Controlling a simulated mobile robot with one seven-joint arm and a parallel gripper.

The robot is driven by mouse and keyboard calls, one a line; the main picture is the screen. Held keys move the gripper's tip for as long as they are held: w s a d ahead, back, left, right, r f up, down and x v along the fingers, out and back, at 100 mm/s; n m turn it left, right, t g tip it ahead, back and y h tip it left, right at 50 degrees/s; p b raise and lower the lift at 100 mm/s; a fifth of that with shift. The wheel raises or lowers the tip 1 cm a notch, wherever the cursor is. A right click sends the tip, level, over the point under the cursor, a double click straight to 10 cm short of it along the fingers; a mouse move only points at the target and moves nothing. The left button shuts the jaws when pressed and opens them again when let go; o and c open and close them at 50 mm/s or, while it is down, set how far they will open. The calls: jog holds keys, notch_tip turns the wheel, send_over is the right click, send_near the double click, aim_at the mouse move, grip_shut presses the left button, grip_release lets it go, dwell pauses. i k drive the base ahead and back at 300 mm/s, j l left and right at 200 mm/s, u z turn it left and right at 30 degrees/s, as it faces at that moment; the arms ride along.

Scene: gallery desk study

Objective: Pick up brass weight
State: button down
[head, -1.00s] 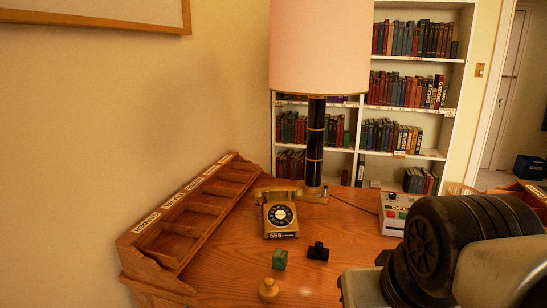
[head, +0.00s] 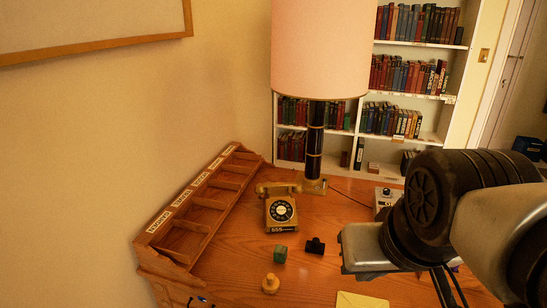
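A small brass-coloured weight with a knob on top (head: 270,284) stands upright on the wooden desk, near the bottom of the head view, left of centre. Nothing is touching it. My arm reaches in from the right, and its visible links are right of the weight and apart from it. I cannot make out my gripper's fingertips in this view, so whether they are open or shut is hidden.
A green cube (head: 280,254) and a black stamp-like object (head: 315,246) lie behind the weight. A rotary telephone (head: 281,213) and a lamp (head: 316,140) stand farther back. A wooden compartment rack (head: 205,208) lines the left wall. A yellow paper (head: 361,300) lies at the front.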

aim_at(270, 284)
jog(key=i+j, duration=0.15)
jog(key=j, duration=0.2)
jog(key=i+j, duration=0.1)
jog(key=j, duration=0.25)
jog(key=i+j, duration=0.15)
jog(key=j, duration=0.2)
jog(key=i+j, duration=0.15)
jog(key=j, duration=0.2)
